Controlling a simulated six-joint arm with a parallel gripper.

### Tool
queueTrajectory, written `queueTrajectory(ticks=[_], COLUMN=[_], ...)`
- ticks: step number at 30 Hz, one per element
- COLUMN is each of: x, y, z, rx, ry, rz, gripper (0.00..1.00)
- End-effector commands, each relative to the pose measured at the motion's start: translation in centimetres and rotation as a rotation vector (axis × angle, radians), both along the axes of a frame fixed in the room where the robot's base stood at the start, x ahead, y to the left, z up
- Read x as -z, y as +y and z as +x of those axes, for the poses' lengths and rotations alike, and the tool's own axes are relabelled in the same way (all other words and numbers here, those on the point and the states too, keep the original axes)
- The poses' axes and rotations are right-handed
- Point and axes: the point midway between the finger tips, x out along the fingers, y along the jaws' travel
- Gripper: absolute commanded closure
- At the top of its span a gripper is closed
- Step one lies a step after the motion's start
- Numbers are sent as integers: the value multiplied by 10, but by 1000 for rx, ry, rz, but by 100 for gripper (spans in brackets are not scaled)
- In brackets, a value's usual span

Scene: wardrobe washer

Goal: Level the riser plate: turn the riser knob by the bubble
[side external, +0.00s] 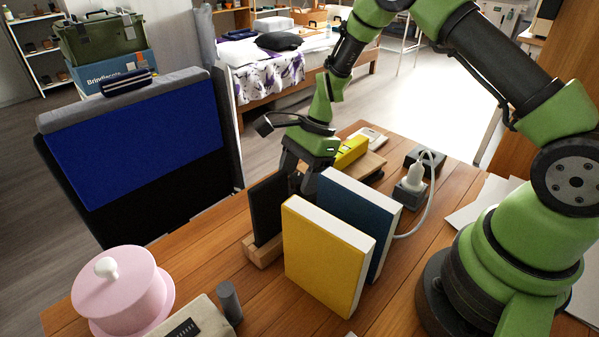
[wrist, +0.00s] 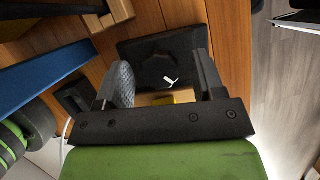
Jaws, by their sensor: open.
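A wooden riser plate (side external: 372,167) stands on the table, with a yellow level (side external: 351,151) on it. I cannot read its bubble. In the wrist view, a sliver of yellow level (wrist: 164,97) and pale wood shows just past my gripper's palm. Also there, a black square block (wrist: 135,47) carries a dark round knob-like part (wrist: 158,68) with a small white mark. My gripper (side external: 297,186) points down behind the books, its tips hidden in the side view. In the wrist view my gripper (wrist: 163,68) is open, its fingers on either side of the dark round part. I cannot tell whether they touch it.
A yellow book (side external: 325,255) and a blue book (side external: 362,215) stand upright close by. A black panel (side external: 266,207) stands in a wooden holder (side external: 260,251) beside my gripper. A plugged socket (side external: 410,190) with a white cable (side external: 432,200) and a pink lidded pot (side external: 118,290) are also on the table.

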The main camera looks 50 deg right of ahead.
Motion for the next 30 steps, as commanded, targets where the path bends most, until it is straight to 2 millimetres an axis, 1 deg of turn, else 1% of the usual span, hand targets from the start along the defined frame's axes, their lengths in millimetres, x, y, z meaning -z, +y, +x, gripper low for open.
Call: queueTrajectory(ticks=[1,7,8,14,20,26,30], x=[0,0,0,0,0,0,0], y=[0,0,0,0,0,0,0], z=[0,0,0,0,1,1,2], rx=[0,0,0,-12,-78,-216,-339], ry=[0,0,0,0,-1,-1,0], rz=[0,0,0,-1,0,0,-1], gripper=[40,86,87,87,87,87,87])
